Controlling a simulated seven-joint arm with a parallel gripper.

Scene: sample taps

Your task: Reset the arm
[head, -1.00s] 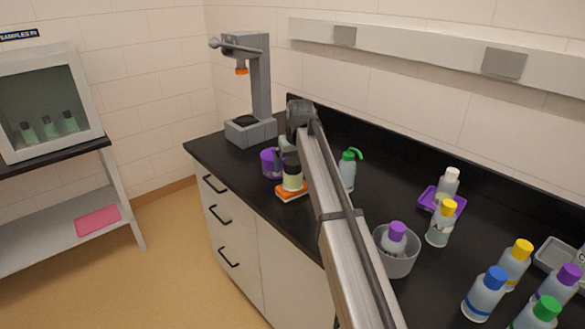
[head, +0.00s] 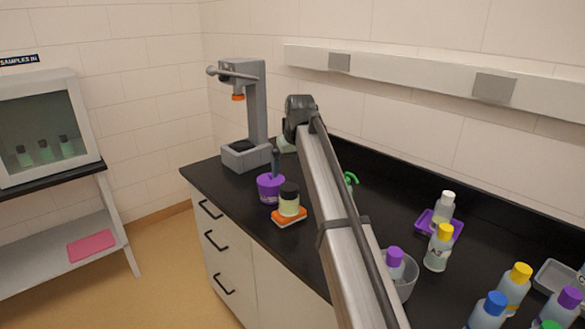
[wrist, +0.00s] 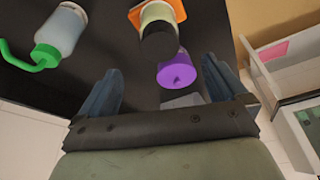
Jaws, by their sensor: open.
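My gripper (wrist: 162,66) is open in the wrist view, with a blue-grey finger on each side and nothing held between them. In the head view my arm reaches over the black counter (head: 390,190), and its wrist hides most of the gripper. A jar with a black lid (head: 289,203) stands upright on an orange base (head: 289,217), apart from the gripper. The jar's lid also shows in the wrist view (wrist: 159,42), beyond the fingers. A purple container (head: 270,190) stands behind the jar; it also shows in the wrist view (wrist: 177,70).
A grey tap stand (head: 257,105) with an orange nozzle is at the counter's far end. A green-topped bottle (wrist: 60,30) is beside the gripper. A grey tub (head: 406,281), a purple tray (head: 447,229) and several bottles stand to the right. A cabinet (head: 40,125) is at left.

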